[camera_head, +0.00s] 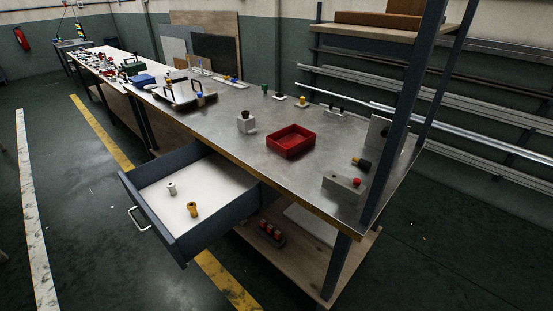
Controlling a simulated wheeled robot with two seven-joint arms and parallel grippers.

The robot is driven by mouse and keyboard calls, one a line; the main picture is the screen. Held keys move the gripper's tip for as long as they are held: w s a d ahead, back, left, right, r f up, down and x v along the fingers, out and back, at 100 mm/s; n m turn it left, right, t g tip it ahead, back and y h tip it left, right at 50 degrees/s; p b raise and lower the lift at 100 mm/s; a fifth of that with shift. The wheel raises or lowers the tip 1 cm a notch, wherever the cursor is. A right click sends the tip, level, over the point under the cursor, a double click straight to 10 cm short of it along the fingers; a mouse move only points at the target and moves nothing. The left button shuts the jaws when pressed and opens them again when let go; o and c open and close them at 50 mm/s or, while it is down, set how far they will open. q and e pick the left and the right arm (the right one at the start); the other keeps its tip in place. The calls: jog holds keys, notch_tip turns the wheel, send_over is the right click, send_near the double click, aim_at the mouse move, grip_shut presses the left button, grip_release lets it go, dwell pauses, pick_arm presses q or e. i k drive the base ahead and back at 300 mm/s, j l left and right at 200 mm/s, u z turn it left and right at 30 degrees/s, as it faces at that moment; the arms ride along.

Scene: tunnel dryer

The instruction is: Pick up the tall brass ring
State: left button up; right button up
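A gold, brass-coloured ring-like part (193,209) stands in the open drawer (150,215), near its front right side. It looks like a short upright cylinder; I take it for the tall brass ring, but its exact shape is too small to tell. A whitish ring-like part (171,188) stands behind and left of it, apart from it, on the same pale drawer floor. Neither of my grippers shows in the head view.
The drawer projects from the metal-topped bench (235,115). A dark post (385,130) rises at the right. Floor left of the drawer is clear.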

aim_at(192, 206)
jog(key=k+j+u, duration=0.1)
jog(key=u, duration=1.1)
jog(key=i+j, duration=0.05)
